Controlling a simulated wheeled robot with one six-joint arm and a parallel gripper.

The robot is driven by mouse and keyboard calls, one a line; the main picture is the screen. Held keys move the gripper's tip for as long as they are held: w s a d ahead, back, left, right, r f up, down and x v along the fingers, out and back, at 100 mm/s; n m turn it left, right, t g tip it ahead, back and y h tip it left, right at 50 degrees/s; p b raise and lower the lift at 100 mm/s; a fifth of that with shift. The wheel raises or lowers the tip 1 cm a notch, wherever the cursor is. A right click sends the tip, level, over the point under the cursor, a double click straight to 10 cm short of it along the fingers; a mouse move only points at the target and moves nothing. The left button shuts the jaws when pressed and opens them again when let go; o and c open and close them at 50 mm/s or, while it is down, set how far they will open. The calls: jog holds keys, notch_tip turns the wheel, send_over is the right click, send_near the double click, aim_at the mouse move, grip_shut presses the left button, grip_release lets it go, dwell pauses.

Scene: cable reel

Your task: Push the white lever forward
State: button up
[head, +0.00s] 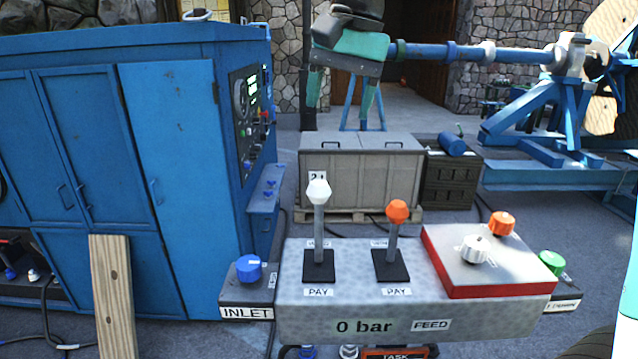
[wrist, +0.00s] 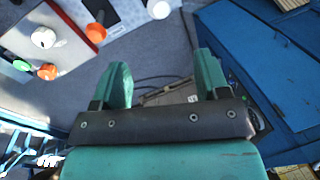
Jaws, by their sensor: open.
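The white lever (head: 319,192) has a round white knob on a grey rod and stands about upright on the left of the grey console (head: 390,324), above a "PAY" label. Its knob also shows at the top of the wrist view (wrist: 159,8). My gripper (head: 342,100) is raised behind and above the lever, fingers pointing down, apart from it. In the wrist view the two green fingers (wrist: 162,68) are wide apart with nothing between them.
An orange-topped lever (head: 397,211) stands just right of the white one. A red-edged box (head: 490,291) with white and orange knobs sits at right. A blue INLET knob (head: 249,268) is at left. A blue cabinet (head: 170,160) fills the left; a grey crate (head: 361,175) stands behind.

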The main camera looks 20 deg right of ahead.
aim_at(319, 190)
jog(key=f, duration=0.5)
jog(key=w+a+f, duration=0.1)
jog(key=f, duration=0.4)
jog(key=a+f, duration=0.1)
jog(key=f, duration=0.4)
jog(key=shift+w+a+f, duration=0.2)
jog(key=shift+w+a, duration=0.05)
jog(key=shift+w, duration=0.05)
jog(key=shift+c, duration=0.5)
